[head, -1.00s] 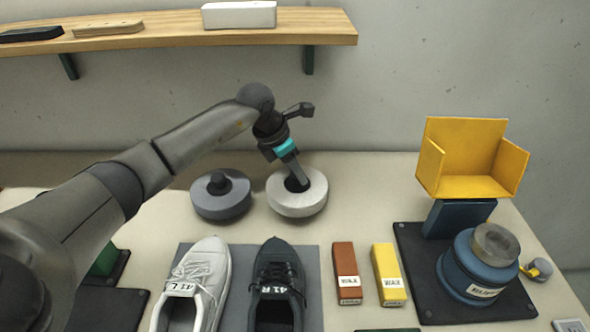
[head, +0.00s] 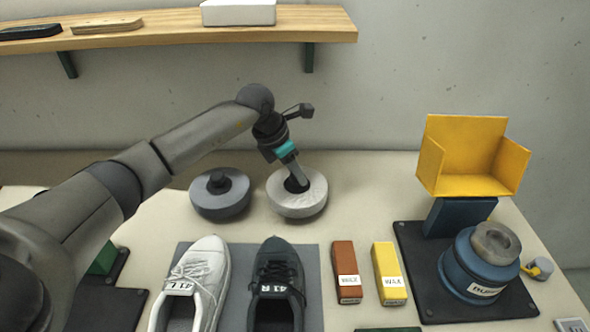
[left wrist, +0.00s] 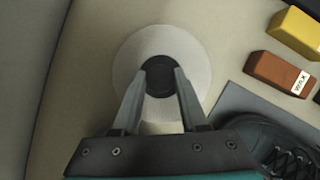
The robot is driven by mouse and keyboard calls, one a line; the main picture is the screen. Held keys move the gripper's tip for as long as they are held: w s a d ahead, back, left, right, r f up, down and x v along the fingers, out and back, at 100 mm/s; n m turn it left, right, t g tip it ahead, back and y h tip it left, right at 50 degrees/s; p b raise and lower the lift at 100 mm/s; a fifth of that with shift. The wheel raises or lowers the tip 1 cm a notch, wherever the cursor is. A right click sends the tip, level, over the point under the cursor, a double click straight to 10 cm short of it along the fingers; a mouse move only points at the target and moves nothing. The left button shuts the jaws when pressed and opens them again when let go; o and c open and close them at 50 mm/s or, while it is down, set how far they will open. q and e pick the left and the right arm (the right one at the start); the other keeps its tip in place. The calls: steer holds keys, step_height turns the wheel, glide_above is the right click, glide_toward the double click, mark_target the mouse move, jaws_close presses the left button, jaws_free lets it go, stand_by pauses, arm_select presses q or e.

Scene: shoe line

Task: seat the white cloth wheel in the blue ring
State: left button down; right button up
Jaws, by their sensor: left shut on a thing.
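The white cloth wheel (head: 310,206) lies flat on the table behind the shoes. It is a thick pale disc with a dark hub, also seen in the left wrist view (left wrist: 140,62). My left gripper (head: 301,182) reaches down to its centre. In the left wrist view its fingers (left wrist: 160,82) are shut on the dark hub, one on each side. The blue ring (head: 462,268) is the round blue body with a white label on the dark base plate at the right. A grey round piece (head: 496,242) sits at its top. My right gripper is not in view.
A grey wheel (head: 220,203) lies left of the white one. A white shoe (head: 205,262), a dark shoe (head: 275,262), a red wax block (head: 346,272) and a yellow one (head: 388,275) stand in front. A yellow guard (head: 465,170) rises behind the blue ring. A shelf (head: 180,33) hangs above.

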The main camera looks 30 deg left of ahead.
arm_select(q)
steer(key=shift+f, duration=0.25)
steer(key=c, duration=0.7)
jaws_free()
steer(key=p+v, duration=0.4)
steer(key=v, duration=0.2)
steer(key=shift+p, duration=0.35)
step_height(320, 180, up, 5)
steer(key=p, duration=0.4)
glide_above(287, 189)
steer(key=s+a, duration=0.1)
steer(key=s, duration=0.1)
steer(key=shift+w+a+f, duration=0.1)
steer(key=shift+w+f, duration=0.1)
